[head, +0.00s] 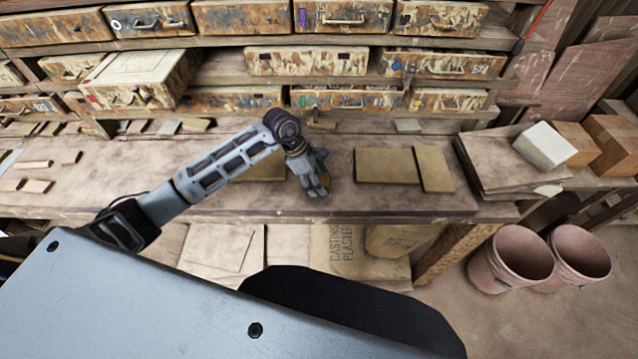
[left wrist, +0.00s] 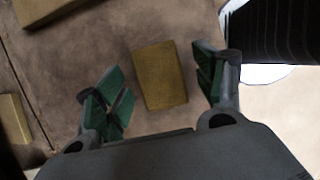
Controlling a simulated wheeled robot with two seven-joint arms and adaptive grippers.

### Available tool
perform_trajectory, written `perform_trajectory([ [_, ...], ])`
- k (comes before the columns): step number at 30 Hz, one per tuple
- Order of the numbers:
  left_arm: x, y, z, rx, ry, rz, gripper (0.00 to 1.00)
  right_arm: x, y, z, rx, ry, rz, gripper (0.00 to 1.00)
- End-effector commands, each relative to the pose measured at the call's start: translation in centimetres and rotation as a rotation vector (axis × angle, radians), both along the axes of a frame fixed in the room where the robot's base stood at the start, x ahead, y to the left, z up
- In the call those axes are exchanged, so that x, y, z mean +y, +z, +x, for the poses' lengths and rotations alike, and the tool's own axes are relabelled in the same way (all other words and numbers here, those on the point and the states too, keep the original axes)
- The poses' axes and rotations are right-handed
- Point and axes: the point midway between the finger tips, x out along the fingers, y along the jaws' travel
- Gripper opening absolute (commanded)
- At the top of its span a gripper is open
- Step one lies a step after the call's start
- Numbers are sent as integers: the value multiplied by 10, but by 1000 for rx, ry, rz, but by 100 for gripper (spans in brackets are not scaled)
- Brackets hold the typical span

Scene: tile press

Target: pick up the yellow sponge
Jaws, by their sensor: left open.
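The yellow sponge (left wrist: 160,75) is a small dull-yellow block in the middle of the left wrist view, lying on the brown worktop. My left gripper (head: 318,182) is over the worktop in the head view, pointing down. Its green-padded fingers are open, one on each side of the sponge in the left wrist view. Gaps show between the sponge and both pads, so it is not gripped. In the head view the gripper hides most or all of the sponge. My right gripper is not in view.
Flat yellowish-brown boards (head: 388,165) lie right of the gripper, and another board (head: 258,169) lies to its left, partly behind my arm. Drawers (head: 343,15) and a shelf line the back. Two buckets (head: 512,258) stand on the floor at right.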

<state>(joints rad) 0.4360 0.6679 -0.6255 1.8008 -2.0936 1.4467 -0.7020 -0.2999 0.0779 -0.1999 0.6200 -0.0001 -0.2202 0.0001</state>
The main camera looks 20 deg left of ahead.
Motion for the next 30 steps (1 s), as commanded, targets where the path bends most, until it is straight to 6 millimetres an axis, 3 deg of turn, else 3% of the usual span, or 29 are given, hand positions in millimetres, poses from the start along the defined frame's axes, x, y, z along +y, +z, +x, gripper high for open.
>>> perform_trajectory([
  [3, 0, 0, 0, 0, 0, 0, 68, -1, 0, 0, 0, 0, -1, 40],
  [13, 0, 0, 0, 0, 0, 0, 28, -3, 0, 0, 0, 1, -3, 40],
  [23, 0, 2, 0, -1, 0, 0, 28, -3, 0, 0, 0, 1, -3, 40],
  [30, 0, 15, 1, -3, 0, 1, 28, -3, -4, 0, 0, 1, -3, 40],
])
